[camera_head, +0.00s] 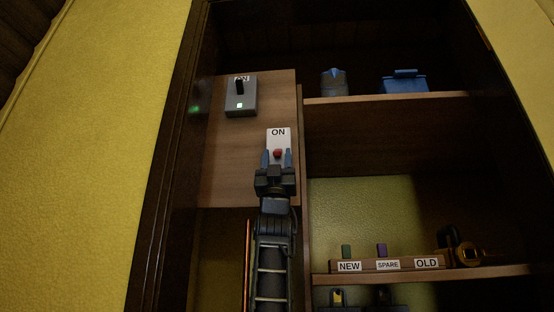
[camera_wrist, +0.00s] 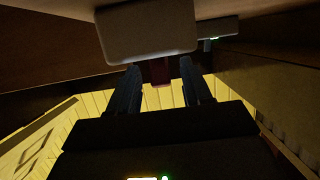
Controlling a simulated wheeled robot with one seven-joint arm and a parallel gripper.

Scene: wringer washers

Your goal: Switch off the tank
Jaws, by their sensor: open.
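A white switch plate (camera_head: 278,133) marked ON is on the wooden panel and carries a red knob (camera_head: 278,153). A grey box (camera_head: 240,106) with a dark upright lever, an ON label and a lit pale-green light is above it to the left. My gripper (camera_head: 277,158) is open, its two blue fingers on either side of the red knob. In the wrist view the pale plate (camera_wrist: 147,30) is at the top and the dark red knob (camera_wrist: 160,72) sits between the open fingers (camera_wrist: 161,80). Contact with the knob cannot be told. No label reading "tank" is legible.
A grey-blue container (camera_head: 334,82) and a blue box (camera_head: 405,82) stand on the upper right shelf. The lower shelf holds a wooden rack (camera_head: 385,266) labelled NEW, SPARE and OLD, beside a dark and brass object (camera_head: 465,248). A dark cabinet post (camera_head: 172,160) edges the left.

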